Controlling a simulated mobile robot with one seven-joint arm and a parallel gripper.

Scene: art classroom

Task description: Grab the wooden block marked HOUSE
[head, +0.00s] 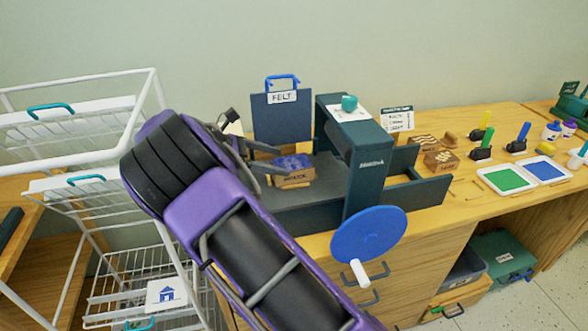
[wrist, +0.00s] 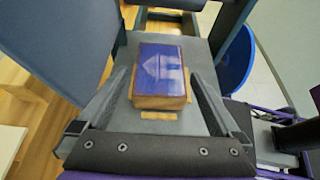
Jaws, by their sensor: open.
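The wooden block marked HOUSE (head: 295,178) lies on the dark grey bed of a press-like machine (head: 352,165). Its blue top with a pale house shape shows in the wrist view (wrist: 160,72). My gripper (head: 277,160) is open, with its fingers reaching toward the block from the left in the head view. In the wrist view the block sits between the two fingers, with a finger to each side and small gaps. I cannot tell whether either finger touches it.
A FELT board (head: 281,115) stands behind the block. The machine's tall frame and blue handwheel (head: 369,234) are to the right. Other wooden blocks (head: 440,161), stampers and ink pads (head: 510,178) lie on the table further right. A white wire rack (head: 80,150) stands left.

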